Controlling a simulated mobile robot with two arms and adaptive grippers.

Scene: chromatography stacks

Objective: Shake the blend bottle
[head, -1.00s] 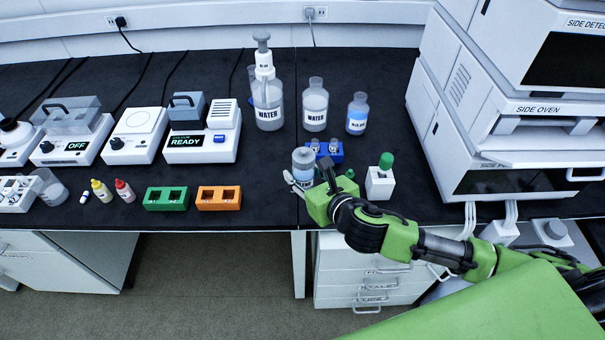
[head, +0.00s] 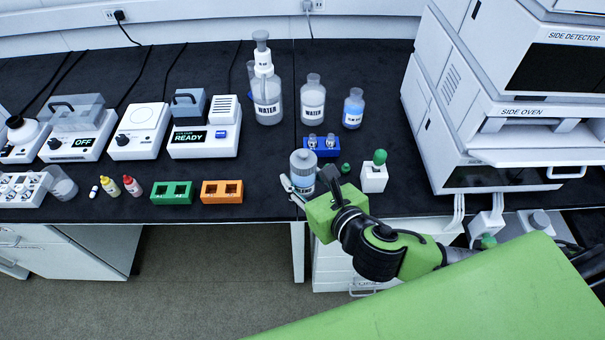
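A clear bottle with a pale label and grey-blue contents (head: 303,168), apparently the blend bottle, is upright and uncapped near the front of the black bench. The label is too small to read. My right gripper (head: 309,187) reaches it from the front right. Its fingers are on both sides of the bottle and appear shut on it. Part of the lower right of the bottle is hidden by the gripper. I cannot tell whether its base touches the bench. My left gripper is not in view.
A blue rack (head: 322,146) with vials stands just behind the bottle. A small green cap (head: 346,168) and a white block with a green top (head: 374,178) are to the right. Orange (head: 222,192) and green (head: 172,193) racks are left. Water bottles (head: 313,103) stand behind.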

